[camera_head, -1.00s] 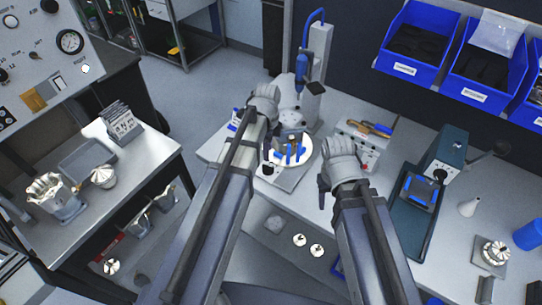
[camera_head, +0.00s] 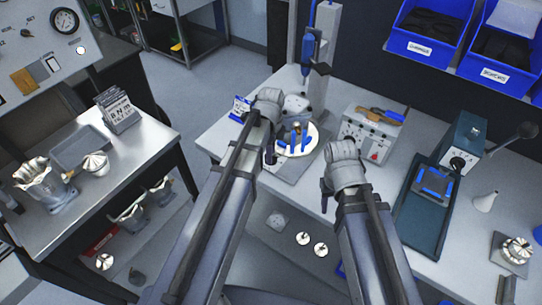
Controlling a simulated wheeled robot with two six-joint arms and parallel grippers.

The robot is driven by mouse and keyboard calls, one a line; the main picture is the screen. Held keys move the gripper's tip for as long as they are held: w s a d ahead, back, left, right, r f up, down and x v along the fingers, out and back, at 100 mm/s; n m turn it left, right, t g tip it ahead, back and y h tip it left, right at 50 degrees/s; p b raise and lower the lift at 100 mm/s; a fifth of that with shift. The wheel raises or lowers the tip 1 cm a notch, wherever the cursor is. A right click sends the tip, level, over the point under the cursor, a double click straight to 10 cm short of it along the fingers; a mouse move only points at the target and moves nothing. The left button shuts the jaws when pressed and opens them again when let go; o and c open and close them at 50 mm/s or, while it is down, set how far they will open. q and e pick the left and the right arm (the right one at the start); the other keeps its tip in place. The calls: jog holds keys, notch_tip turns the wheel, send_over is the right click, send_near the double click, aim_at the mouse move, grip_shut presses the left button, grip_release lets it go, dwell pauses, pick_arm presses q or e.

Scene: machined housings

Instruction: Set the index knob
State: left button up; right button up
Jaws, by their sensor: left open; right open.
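A dark round knob (camera_head: 458,163) is on the front of the teal box (camera_head: 470,137) at the right of the bench. A grey control box (camera_head: 368,138) with small knobs and a red button stands left of it. I cannot tell which knob is the index knob. My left gripper (camera_head: 270,155) is open at the left edge of the round plate with blue parts (camera_head: 298,150), partly covering it; contact cannot be told. My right gripper (camera_head: 325,195) is open and empty, in front of the control box and apart from it.
A blue-bodied tool on a stand (camera_head: 312,60) rises behind the round plate. Blue bins (camera_head: 428,50) hang above. A side table (camera_head: 150,145) with metal parts stands at left.

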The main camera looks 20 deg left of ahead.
pick_arm(q)
grip_shut()
dwell(0.3)
dwell(0.3)
